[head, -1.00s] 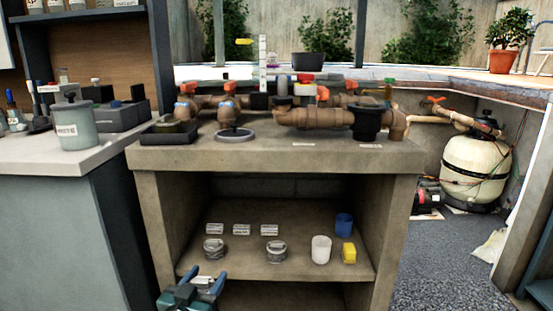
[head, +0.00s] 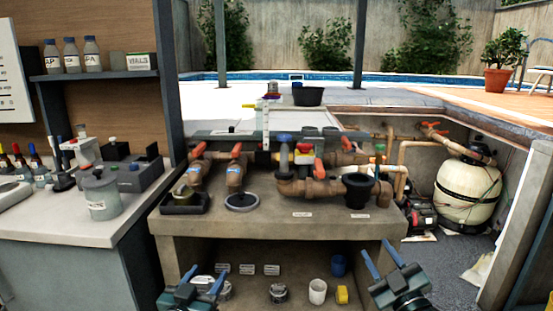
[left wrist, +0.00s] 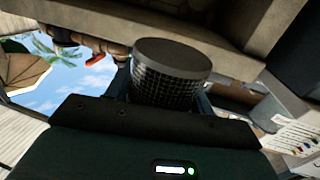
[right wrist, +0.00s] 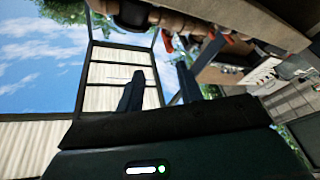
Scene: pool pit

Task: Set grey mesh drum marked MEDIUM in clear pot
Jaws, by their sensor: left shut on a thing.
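My left gripper (head: 204,279) is shut on a grey mesh drum, in front of the bench shelf. In the left wrist view the drum (left wrist: 168,85) has a plain dark cap and black mesh sides; no size marking is readable. Another drum (head: 278,293) stands on the shelf, and one more is partly hidden behind my left gripper. A whitish cup (head: 317,291) on the shelf may be the clear pot; I cannot tell. My right gripper (head: 381,259) is open and empty in front of the bench's right side; its parted fingers show in the right wrist view (right wrist: 160,85).
Brown pipes with red-handled valves (head: 320,188), a black pot (head: 358,191) and a grey ring (head: 242,202) crowd the bench top. A lidded grey canister (head: 101,196) stands on the left counter.

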